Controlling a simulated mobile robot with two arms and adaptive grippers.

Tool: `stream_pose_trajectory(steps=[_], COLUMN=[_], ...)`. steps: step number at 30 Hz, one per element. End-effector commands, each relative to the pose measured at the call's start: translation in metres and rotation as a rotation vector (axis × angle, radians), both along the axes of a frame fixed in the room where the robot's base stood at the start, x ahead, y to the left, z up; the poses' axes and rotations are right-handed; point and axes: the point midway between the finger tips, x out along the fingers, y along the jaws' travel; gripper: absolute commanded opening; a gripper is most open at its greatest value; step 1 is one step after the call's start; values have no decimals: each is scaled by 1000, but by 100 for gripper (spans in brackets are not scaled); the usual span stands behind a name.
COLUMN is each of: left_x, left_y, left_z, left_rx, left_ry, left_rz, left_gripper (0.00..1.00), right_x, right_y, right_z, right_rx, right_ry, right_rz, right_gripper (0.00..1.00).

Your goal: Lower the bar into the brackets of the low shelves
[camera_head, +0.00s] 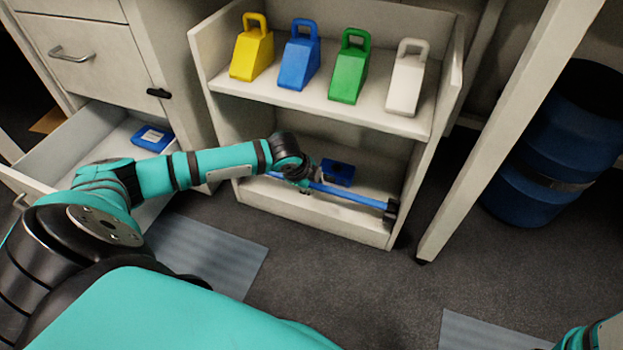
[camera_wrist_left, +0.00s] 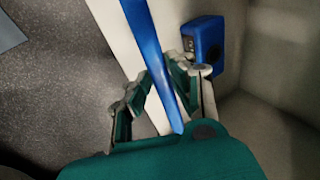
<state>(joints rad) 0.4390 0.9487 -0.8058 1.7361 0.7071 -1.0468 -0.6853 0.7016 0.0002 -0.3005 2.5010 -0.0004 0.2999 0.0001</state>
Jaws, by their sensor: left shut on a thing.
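The blue bar (camera_head: 350,196) runs across the front of the lower compartment of the low shelves (camera_head: 320,222). My left gripper (camera_head: 304,184) reaches in from the left and is shut on the bar near its left part. In the left wrist view the bar (camera_wrist_left: 148,40) passes between the fingers of the gripper (camera_wrist_left: 157,88). The bar's right end is at a dark bracket (camera_head: 392,211) on the right side wall; I cannot tell whether it is seated. The left bracket is hidden behind my arm. My right gripper is not in view.
A blue box (camera_head: 338,172) lies on the lower shelf behind the bar. Yellow (camera_head: 252,55), blue (camera_head: 299,60), green (camera_head: 349,70) and white (camera_head: 406,80) handled blocks stand above. An open drawer (camera_head: 70,150) is left; a table leg (camera_head: 500,140) and blue barrel (camera_head: 550,150) are right.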

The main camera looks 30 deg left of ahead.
Motion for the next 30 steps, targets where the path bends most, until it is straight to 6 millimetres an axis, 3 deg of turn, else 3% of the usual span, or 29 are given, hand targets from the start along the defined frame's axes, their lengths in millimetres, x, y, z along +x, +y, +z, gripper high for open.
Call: stream_pose_trajectory(steps=[7,8,14,23,30], left_x=[0,0,0,-1,-15], left_y=[0,0,0,0,1], left_z=[0,0,0,1,32], left_rx=[-1,-1,-1,0,3], left_ry=[-1,-1,-1,0,-3], left_rz=[0,0,0,0,-2], left_gripper=[0,21,47,47,47], right_x=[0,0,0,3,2], right_y=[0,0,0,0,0], right_z=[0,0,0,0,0], right_rx=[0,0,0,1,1], right_ry=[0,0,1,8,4], right_rz=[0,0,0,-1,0], right_gripper=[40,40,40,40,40])
